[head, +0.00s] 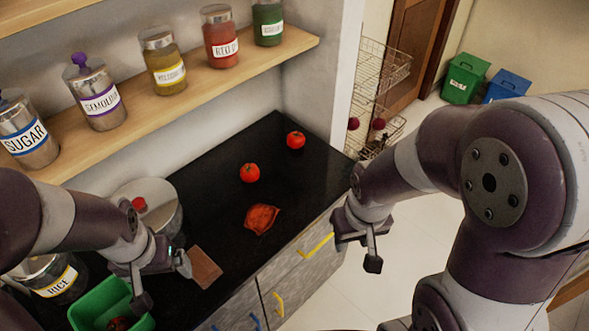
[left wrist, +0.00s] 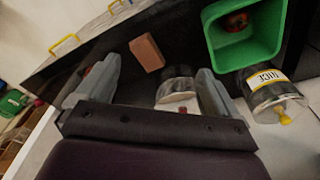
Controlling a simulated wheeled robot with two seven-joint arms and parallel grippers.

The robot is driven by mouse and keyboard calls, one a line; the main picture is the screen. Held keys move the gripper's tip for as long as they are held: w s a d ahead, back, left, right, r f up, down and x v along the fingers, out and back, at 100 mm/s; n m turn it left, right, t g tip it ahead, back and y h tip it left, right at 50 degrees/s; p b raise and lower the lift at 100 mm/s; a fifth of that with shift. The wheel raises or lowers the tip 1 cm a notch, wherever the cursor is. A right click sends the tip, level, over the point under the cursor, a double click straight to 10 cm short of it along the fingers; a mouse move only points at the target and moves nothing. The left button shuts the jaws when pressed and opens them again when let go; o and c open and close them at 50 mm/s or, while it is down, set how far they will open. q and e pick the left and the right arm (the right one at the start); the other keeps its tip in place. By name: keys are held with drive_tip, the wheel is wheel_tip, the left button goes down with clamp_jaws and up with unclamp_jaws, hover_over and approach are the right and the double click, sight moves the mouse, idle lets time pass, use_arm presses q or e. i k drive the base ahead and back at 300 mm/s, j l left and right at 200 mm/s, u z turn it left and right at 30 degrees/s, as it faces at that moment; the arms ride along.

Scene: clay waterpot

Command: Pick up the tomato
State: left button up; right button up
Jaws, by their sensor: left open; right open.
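Two red tomatoes lie on the black countertop in the head view: one near the middle (head: 249,174) and one farther back (head: 295,140). A round reddish thing (left wrist: 237,21), looking like a tomato, lies inside the green container (left wrist: 213,42); the container also shows at lower left in the head view (head: 85,318). My left gripper (head: 163,284) is open and empty above the counter's near left part, beside the container and apart from both counter tomatoes. Its open fingers also show in the left wrist view (left wrist: 155,92). My right gripper (head: 357,245) is open and empty, off the counter's right edge.
A brown block (head: 205,267) and a crumpled orange-red thing (head: 262,218) lie on the counter. A lidded metal pot (head: 160,205) and a rice jar (head: 62,283) stand at left. A shelf of jars (head: 170,92) runs above.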

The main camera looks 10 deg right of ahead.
sight(249, 173)
drive_tip(key=i+l+u, duration=0.1)
drive_tip(key=l, duration=0.25)
drive_tip(key=i+l, duration=0.25)
drive_tip(key=l, duration=0.15)
drive_tip(key=i+l+u, duration=0.15)
drive_tip(key=l, duration=0.2)
drive_tip(key=i+l, duration=0.15)
drive_tip(key=l, duration=0.25)
drive_tip(key=i+l+u, duration=0.15)
drive_tip(key=l, duration=0.25)
drive_tip(key=i+l, duration=0.1)
drive_tip(key=l, duration=0.3)
drive_tip(key=i+l+u, duration=0.15)
drive_tip(key=l, duration=0.25)
